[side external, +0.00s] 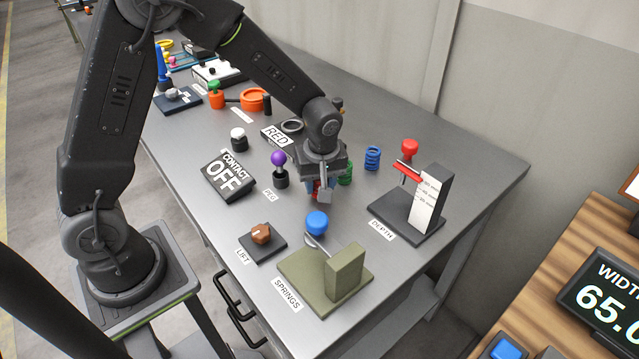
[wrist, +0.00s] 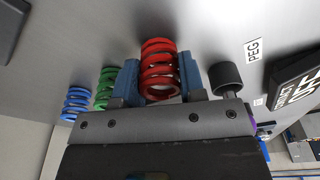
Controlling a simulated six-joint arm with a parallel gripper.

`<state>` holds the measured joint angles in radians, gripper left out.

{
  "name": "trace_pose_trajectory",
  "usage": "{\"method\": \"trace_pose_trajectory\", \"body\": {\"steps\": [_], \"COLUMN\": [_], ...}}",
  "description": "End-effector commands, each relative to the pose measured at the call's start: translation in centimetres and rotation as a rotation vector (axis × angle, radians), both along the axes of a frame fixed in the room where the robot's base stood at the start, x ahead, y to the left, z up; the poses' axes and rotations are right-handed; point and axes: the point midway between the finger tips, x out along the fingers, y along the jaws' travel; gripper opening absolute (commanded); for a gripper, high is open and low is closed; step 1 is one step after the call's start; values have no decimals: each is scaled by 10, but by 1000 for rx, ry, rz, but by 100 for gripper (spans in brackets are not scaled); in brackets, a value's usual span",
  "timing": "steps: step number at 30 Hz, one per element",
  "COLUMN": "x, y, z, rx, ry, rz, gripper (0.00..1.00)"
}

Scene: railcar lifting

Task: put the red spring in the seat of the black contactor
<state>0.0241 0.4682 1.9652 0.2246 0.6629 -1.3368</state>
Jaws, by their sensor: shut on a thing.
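The red spring (wrist: 160,68) stands between the two blue jaw pads of my gripper (wrist: 160,82) in the wrist view. My gripper is shut on it. In the side view my gripper (side external: 319,186) is low over the middle of the table, and only a little of the red spring (side external: 317,189) shows between the fingers. I cannot tell whether its lower end touches the table. A black sign (side external: 228,178) reading CONTACT OFF lies to the left of my gripper. I cannot pick out the black contactor's seat for certain in either view.
A green spring (side external: 346,172) and a blue spring (side external: 372,158) stand right of my gripper. The purple-knobbed peg (side external: 280,168) is close on its left. The olive SPRINGS block (side external: 343,272) with a blue ball is in front, the DEPTH gauge (side external: 424,205) at right.

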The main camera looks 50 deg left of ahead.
Motion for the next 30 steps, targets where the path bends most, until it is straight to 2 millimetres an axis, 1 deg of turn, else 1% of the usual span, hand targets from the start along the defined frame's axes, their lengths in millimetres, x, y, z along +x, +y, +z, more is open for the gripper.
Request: {"method": "trace_pose_trajectory", "body": {"steps": [5,9,12,16,18,20,23,24,26,27,29,30], "x": [2,1,1,2,6,11,21,25,29,30,30,29], "y": [0,0,0,3,13,27,65,84,115,136,167,187], "z": [29,58,75,91,96,100,104,106,109,111,114,116], "rx": [0,-1,-1,0,0,0,0,0,0,0,0,0], "ry": [-10,-9,-9,-7,-5,-4,-3,-3,-4,-4,-4,-2], "rz": [0,1,0,6,22,46,107,135,179,210,252,278], "gripper": [6,6,6,6,6,6,6,6,6,6,6,6]}}
